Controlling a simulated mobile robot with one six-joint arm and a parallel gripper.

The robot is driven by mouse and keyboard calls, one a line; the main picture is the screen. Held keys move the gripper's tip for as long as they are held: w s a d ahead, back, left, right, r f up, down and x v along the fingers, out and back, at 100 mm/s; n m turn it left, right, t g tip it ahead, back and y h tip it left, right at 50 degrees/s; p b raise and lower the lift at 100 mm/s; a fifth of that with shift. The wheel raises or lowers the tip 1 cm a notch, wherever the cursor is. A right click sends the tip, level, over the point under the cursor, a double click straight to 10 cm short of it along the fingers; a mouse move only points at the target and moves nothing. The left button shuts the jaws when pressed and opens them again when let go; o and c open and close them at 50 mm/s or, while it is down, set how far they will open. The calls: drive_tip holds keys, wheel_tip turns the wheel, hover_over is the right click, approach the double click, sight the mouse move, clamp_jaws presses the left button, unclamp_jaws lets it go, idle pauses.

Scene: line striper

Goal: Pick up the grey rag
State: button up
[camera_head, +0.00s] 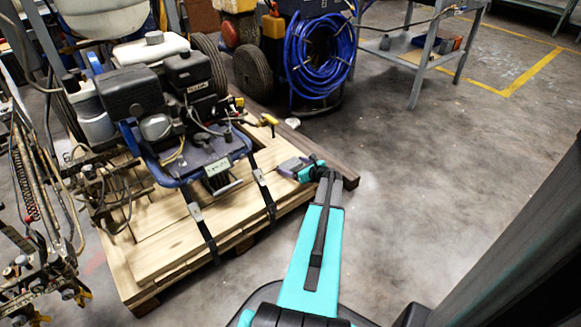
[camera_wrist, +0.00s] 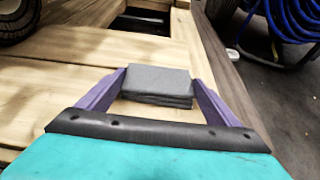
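The grey rag (camera_wrist: 157,86) is a folded, layered block in the wrist view. It sits between the two purple fingers of my gripper (camera_wrist: 160,80), over the pale wooden boards. The fingertips lie right at its left and right edges, and I cannot tell whether they press on it. I also cannot tell whether it rests on the wood or is just above it.
The pallet (camera_head: 165,255) carries the line striper (camera_head: 165,110), held by black straps (camera_head: 264,193) just left of my gripper. A dark beam (camera_head: 335,180) edges the pallet's right side. A blue hose coil (camera_head: 318,55) and a metal table (camera_head: 420,65) stand behind. Floor at right is clear.

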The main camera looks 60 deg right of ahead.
sight(294, 166)
drive_tip(key=shift+c, duration=1.4)
drive_tip(key=shift+r, duration=0.1)
drive_tip(key=shift+r+p, duration=0.5)
drive_tip(key=shift+r, duration=0.15)
wheel_tip(294, 166, up, 3)
drive_tip(key=shift+s+f+p, duration=0.1)
drive_tip(key=shift+f+p, duration=0.05)
drive_tip(key=shift+p, duration=0.8)
drive_tip(key=s+a+p, duration=0.2)
drive_tip(key=s, duration=0.5)
drive_tip(key=s+a+p, duration=0.2)
drive_tip(key=s, duration=0.6)
drive_tip(key=shift+a+r, duration=0.3)
drive_tip(key=shift+r, duration=0.15)
